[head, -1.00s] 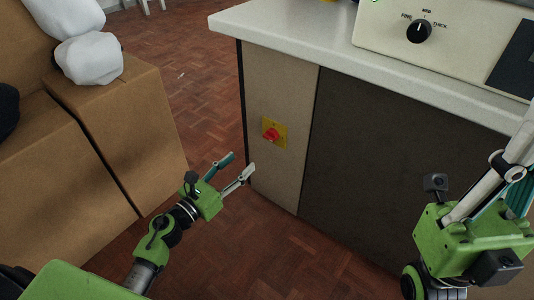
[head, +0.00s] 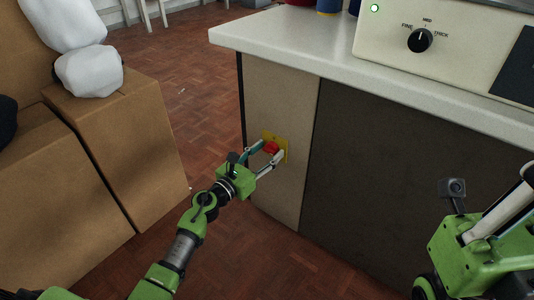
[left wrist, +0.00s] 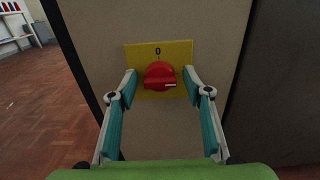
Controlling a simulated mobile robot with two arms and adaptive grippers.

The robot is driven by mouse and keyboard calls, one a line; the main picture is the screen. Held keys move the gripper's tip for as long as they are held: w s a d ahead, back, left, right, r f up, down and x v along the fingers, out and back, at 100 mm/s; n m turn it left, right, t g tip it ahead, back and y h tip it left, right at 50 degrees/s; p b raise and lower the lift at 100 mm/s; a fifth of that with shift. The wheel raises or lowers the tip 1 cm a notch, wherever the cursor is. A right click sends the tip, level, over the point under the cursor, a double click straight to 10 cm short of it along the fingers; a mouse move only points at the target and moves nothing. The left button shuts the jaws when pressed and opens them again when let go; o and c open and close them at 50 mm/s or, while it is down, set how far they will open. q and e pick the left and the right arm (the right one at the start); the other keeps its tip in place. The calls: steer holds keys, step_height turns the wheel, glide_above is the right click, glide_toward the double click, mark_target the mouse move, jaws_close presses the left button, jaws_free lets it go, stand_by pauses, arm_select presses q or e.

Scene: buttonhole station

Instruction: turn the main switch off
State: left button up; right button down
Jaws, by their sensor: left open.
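The main switch is a red rotary knob (head: 271,147) on a yellow plate (head: 284,147), on the light side panel of the cabinet. In the left wrist view, the red knob (left wrist: 159,75) has a white mark towards its right side. The yellow plate (left wrist: 183,48) carries a "0" above the knob. My left gripper (head: 267,151) is open, with one finger on each side of the knob. In the left wrist view, the fingertips (left wrist: 160,77) flank the knob, with small gaps showing. My right gripper (head: 485,235) is at the right edge, its fingertips cut off.
The cabinet has a pale worktop (head: 300,50) above the switch. On it stands a machine (head: 460,50) with a black dial (head: 420,40) and a lit green lamp (head: 375,8). Cardboard boxes (head: 125,150) with white bundles (head: 88,70) stand left. Floor between is clear.

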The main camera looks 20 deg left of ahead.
arm_select(q)
steer(key=shift+w, duration=0.1)
steer(key=c, duration=1.1)
steer(key=shift+o, duration=0.2)
